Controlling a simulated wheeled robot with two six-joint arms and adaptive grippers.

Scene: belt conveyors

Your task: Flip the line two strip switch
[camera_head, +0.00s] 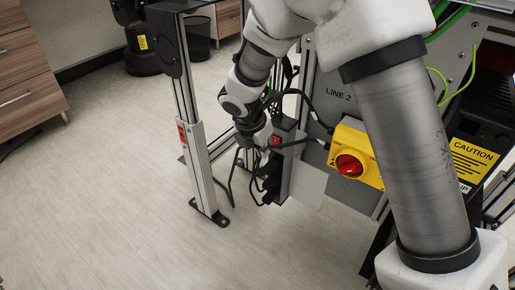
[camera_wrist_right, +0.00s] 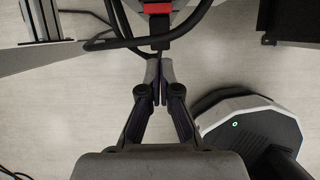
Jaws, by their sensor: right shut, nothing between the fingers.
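The line two strip is a tall grey power strip (camera_head: 287,165) on the conveyor frame under the "LINE 2" sign. Its red switch (camera_head: 276,140) is near the top. Dark plugs and black cables crowd its left side. My right gripper (camera_head: 249,162) points down just left of the strip, small and partly lost among the cables. In the right wrist view its fingers (camera_wrist_right: 160,83) are together and empty. The red switch (camera_wrist_right: 157,6) shows there at the top edge, apart from the fingertips. I cannot tell the switch's position. My left gripper is not in view.
A yellow box with a red rotary knob (camera_head: 349,165) is right of the strip. A metal frame leg (camera_head: 199,165) stands left of the gripper. Loose black cables (camera_wrist_right: 120,42) loop near the fingertips. The floor in front is clear. Wooden drawers (camera_head: 28,80) stand far left.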

